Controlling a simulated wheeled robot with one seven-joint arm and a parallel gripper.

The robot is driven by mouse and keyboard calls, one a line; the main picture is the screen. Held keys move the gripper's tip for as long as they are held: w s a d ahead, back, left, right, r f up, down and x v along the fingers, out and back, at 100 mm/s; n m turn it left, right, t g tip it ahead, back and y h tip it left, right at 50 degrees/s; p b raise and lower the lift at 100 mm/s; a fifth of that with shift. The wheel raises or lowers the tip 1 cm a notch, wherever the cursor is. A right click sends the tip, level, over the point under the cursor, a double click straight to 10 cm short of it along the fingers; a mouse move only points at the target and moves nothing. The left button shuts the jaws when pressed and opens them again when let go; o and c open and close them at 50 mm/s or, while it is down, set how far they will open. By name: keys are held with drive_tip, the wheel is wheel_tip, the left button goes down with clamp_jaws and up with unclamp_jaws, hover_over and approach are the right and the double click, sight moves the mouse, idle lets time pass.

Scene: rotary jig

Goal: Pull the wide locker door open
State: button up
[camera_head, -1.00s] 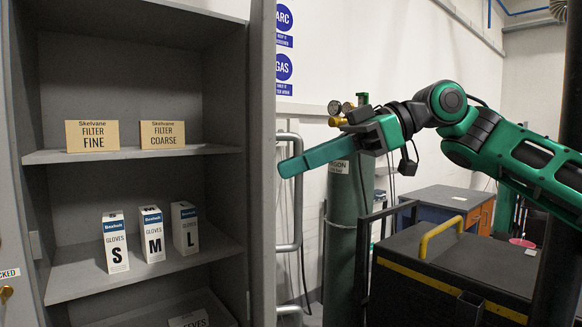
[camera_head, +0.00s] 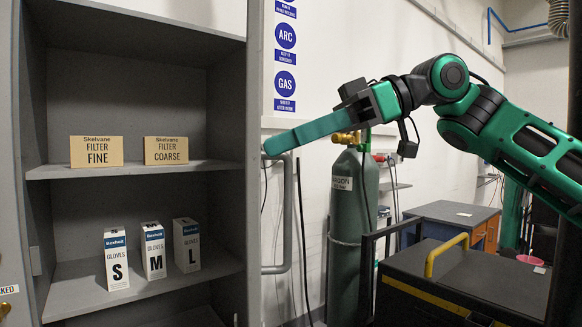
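The grey locker (camera_head: 140,235) stands open at the left, its shelves in plain view. A grey panel with a brass knob (camera_head: 5,309) and a partly cut-off label shows at the left edge; I cannot tell whether it is the wide door. A narrow grey upright (camera_head: 254,200) bounds the opening on the right. My gripper (camera_head: 268,147) points left, its long green fingers ending beside this upright in the picture. I cannot tell whether they touch it. The fingers overlap from this side, so their gap is hidden. Nothing is seen held.
Filter boxes (camera_head: 97,151) and glove boxes (camera_head: 153,250) stand on the shelves. A dark cart with a yellow handle (camera_head: 445,255) stands at the lower right.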

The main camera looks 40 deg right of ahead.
sight(255, 100)
drive_tip(key=s+a+r, duration=0.1)
drive_tip(key=a, duration=0.1)
drive_tip(key=s+a+r, duration=0.1)
drive_tip(key=a+r, duration=0.1)
drive_tip(key=a, duration=0.1)
drive_tip(key=s+a+r, duration=0.1)
drive_tip(key=a, duration=0.1)
drive_tip(key=shift+a+r, duration=0.3)
drive_tip(key=shift+r, duration=0.1)
drive_tip(key=shift+c, duration=0.2)
